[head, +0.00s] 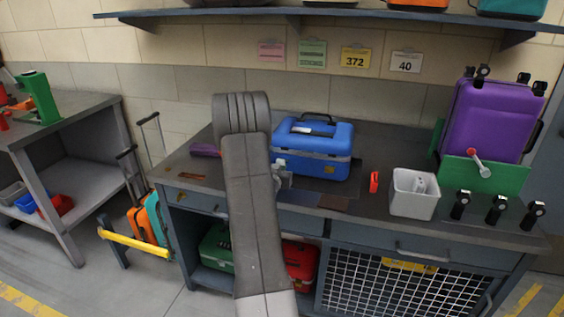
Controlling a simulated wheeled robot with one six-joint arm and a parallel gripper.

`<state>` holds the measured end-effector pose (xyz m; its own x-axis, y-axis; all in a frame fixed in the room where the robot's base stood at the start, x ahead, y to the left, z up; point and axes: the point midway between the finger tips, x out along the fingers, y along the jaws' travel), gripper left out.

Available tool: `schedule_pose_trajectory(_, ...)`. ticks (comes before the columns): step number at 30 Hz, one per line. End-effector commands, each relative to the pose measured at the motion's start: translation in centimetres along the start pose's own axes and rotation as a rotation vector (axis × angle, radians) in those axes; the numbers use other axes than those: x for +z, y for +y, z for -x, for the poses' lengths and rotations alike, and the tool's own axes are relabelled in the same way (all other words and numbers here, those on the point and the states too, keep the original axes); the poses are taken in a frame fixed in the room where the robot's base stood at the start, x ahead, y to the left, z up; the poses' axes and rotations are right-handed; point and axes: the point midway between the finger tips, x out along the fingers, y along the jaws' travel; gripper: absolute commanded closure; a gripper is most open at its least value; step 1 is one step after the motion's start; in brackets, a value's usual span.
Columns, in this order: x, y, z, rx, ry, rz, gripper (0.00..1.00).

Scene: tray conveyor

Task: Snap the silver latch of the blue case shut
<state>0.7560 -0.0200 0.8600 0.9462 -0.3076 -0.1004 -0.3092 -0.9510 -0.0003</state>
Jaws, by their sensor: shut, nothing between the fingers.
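The blue case (318,146) stands on the dark workbench with its lid down and a dark handle on top. A pale band runs round it below the lid. I cannot make out the silver latch; it may be hidden behind my arm or gripper, or be too small to tell. My gripper (284,178) is small in view and partly covered by my arm. It is shut and empty, in front of the case's left front corner. I cannot tell whether it touches the case.
A purple case (490,118) stands in a green holder (483,176) at the right. A light grey bin (412,205) and a red item (374,182) are right of the blue case. A shelf (350,13) runs above. Black clamps (497,208) line the bench's right front.

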Motion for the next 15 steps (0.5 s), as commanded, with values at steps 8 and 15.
schedule_pose_trajectory(8, -0.3, 0.0, -1.2, 0.000, 0.004, -0.001, 1.00)
schedule_pose_trajectory(15, -0.6, 0.1, -2.3, 0.002, 0.012, 0.000, 1.00)
